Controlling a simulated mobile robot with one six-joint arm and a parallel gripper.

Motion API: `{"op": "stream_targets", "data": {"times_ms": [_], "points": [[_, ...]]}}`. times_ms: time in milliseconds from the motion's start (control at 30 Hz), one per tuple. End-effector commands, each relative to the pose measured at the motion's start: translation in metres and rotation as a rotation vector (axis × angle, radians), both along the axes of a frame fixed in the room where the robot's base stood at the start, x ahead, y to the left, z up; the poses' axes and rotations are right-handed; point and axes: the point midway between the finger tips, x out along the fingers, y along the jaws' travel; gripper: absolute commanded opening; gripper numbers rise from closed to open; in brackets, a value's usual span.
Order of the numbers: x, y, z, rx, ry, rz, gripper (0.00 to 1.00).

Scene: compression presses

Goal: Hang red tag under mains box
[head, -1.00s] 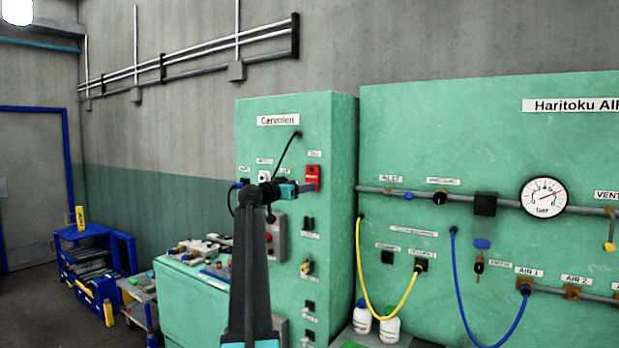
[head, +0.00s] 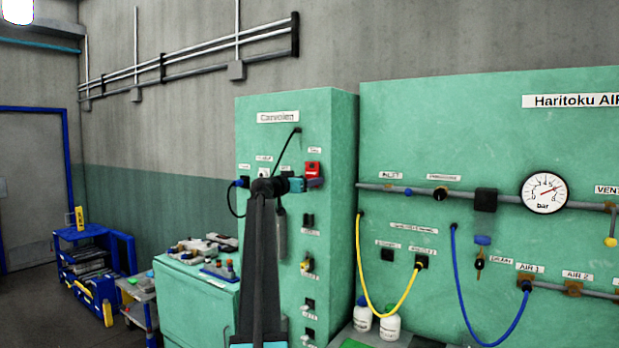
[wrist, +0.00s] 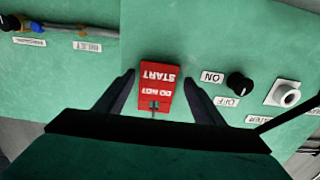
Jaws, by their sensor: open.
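The red tag (wrist: 158,80) reads "DO NOT START", upside down in the wrist view. It lies against the green panel, with a small grey peg or hook at its slotted end. It also shows in the head view (head: 313,168), high on the left green cabinet, its lower part covered by my gripper (head: 316,183). In the wrist view my gripper (wrist: 159,78) is open, with one dark finger on each side of the tag and a gap to it on both sides. I cannot pick out the mains box by its label; my arm hides part of the cabinet front.
The right air panel (head: 420,130) carries pipes, a gauge (head: 544,192) and hoses.

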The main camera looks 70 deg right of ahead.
Motion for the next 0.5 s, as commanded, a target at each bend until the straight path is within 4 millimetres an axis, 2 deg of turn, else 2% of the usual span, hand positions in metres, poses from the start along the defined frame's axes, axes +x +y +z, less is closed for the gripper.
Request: {"op": "stream_targets", "data": {"times_ms": [67, 233, 500], "points": [[0.0001, 0.0002, 0.0001, 0.0, 0.0, 0.0, 0.62], [0.0002, 0.0003, 0.0001, 0.0, 0.0, 0.0, 0.34], [0.0003, 0.0003, 0.0006, 0.0, 0.0, 0.0, 0.34]]}}
